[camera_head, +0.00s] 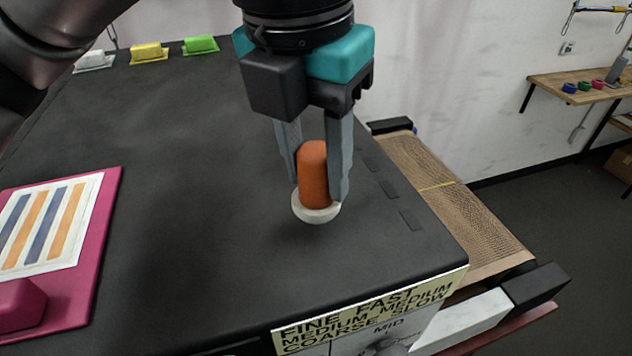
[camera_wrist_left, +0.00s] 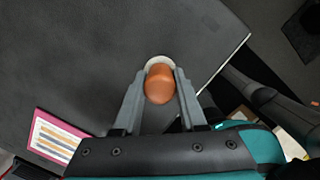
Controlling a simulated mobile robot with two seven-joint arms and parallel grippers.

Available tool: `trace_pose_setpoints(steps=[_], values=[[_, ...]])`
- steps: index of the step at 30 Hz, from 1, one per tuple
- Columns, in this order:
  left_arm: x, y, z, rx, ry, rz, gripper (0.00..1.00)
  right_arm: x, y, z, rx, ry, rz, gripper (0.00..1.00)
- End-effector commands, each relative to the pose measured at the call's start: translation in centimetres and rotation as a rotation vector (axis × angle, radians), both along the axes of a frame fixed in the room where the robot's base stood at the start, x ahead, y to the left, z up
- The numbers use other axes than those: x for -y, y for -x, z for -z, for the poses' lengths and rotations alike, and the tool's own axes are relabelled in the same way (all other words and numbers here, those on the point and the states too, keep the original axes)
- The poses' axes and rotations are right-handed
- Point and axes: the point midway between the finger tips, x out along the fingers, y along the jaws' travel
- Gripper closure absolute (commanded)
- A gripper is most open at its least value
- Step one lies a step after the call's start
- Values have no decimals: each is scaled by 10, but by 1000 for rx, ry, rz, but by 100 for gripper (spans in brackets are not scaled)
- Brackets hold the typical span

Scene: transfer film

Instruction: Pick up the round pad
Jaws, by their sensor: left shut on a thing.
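The round pad has an orange upright handle (camera_head: 313,172) on a pale round base (camera_head: 316,213). My left gripper (camera_head: 320,190) points down and is shut on the orange handle, one finger on each side. In the left wrist view the handle (camera_wrist_left: 159,86) sits between the two fingertips, with part of the pale base (camera_wrist_left: 158,61) behind it. The pad is over the dark tabletop (camera_head: 200,150), near its right side. I cannot tell whether its base touches the surface. My right gripper is not in view.
A magenta board (camera_head: 105,210) with a striped sheet (camera_head: 50,225) lies at the left. White (camera_head: 93,60), yellow (camera_head: 149,53) and green (camera_head: 200,45) blocks stand along the far edge. A brown belt (camera_head: 440,190) runs beside the right edge. The middle of the tabletop is clear.

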Motion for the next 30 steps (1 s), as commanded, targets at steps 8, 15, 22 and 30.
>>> trace_pose_setpoints(steps=[8,15,22,30], values=[[1,-1,-82,6,2,-2,100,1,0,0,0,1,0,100],[0,0,-135,4,-1,-3,100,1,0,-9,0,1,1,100],[0,0,-164,1,-1,0,100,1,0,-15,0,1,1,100],[0,0,-171,1,-1,1,100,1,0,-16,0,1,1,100]])
